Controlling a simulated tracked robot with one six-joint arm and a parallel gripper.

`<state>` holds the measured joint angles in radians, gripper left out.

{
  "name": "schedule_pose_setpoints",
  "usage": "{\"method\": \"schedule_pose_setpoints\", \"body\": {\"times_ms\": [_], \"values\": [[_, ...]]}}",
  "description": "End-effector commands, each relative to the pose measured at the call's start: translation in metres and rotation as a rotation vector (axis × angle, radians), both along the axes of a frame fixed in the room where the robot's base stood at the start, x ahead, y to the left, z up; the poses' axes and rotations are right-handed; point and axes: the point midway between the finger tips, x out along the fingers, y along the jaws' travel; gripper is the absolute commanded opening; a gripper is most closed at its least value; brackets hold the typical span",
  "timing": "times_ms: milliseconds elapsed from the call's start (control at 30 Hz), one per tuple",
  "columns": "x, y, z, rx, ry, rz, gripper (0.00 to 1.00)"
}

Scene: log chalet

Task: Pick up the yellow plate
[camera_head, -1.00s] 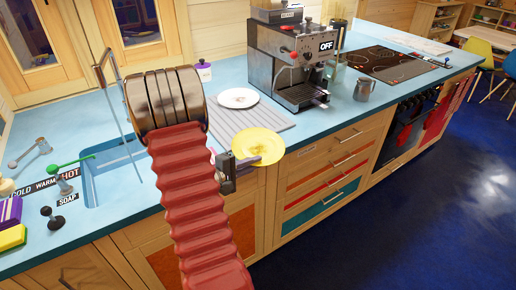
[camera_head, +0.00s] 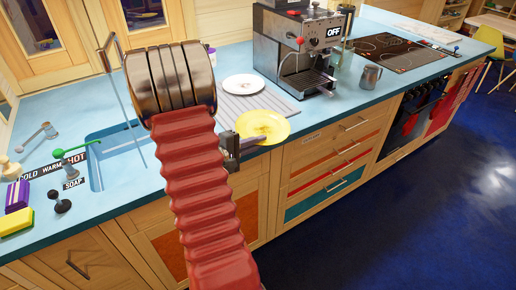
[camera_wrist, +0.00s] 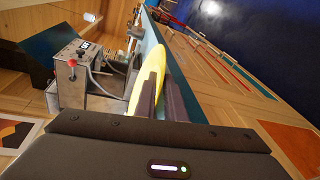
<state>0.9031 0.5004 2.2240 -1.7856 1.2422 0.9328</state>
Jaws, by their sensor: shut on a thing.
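The yellow plate (camera_head: 263,126) is at the front edge of the blue counter, to the right of my arm. My gripper (camera_head: 232,146) is shut on the plate's left rim. In the wrist view the yellow plate (camera_wrist: 151,82) shows nearly edge-on between the two dark fingers of my gripper (camera_wrist: 160,98). The head view does not show clearly whether the plate touches the counter.
A white plate (camera_head: 243,84) lies on the grey ribbed drainer (camera_head: 262,104) behind the yellow plate. A coffee machine (camera_head: 296,50) and a metal jug (camera_head: 370,76) stand to the right. The sink (camera_head: 112,165) is at left. Open floor lies in front of the drawers.

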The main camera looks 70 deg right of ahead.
Motion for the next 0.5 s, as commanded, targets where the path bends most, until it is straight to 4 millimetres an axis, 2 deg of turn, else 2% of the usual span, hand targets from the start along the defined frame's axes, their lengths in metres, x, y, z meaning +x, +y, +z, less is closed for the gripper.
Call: {"method": "schedule_pose_setpoints", "body": {"times_ms": [200,500], "values": [[0.0,-0.001,0.036,-0.006,-0.004,-0.001,0.0],[0.0,0.0,0.065,-0.004,-0.002,0.0,0.0]]}}
